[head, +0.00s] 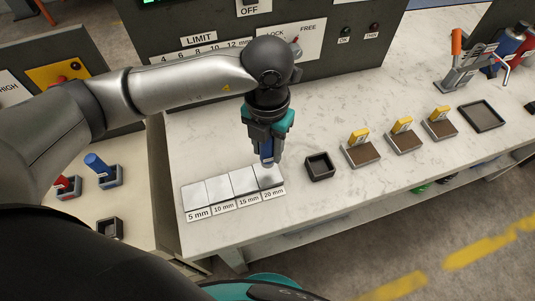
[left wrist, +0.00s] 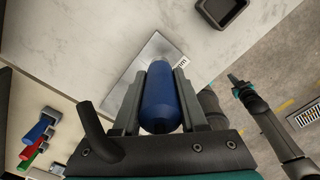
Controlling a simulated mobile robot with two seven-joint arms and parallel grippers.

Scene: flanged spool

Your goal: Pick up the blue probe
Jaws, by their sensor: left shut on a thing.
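My left gripper (head: 267,158) is shut on the blue probe, a dark blue cylinder with a rounded end. In the left wrist view the blue probe (left wrist: 160,98) sits between both fingers of the left gripper (left wrist: 157,92). In the head view only a narrow strip of the blue probe (head: 267,150) shows between the fingers. The gripper points down over the plate marked 20 mm (head: 268,175); whether the probe touches it I cannot tell. My right gripper (left wrist: 237,84) shows small at the right of the left wrist view; its fingers are unclear.
Plates marked 5, 10 and 15 mm adjoin the 20 mm one. A small black tray (head: 320,166) stands close to the right. Yellow-tabbed blocks (head: 361,151) stand beyond it. Another blue piece (head: 97,163) and a red piece (head: 66,183) stand in holders on the left table.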

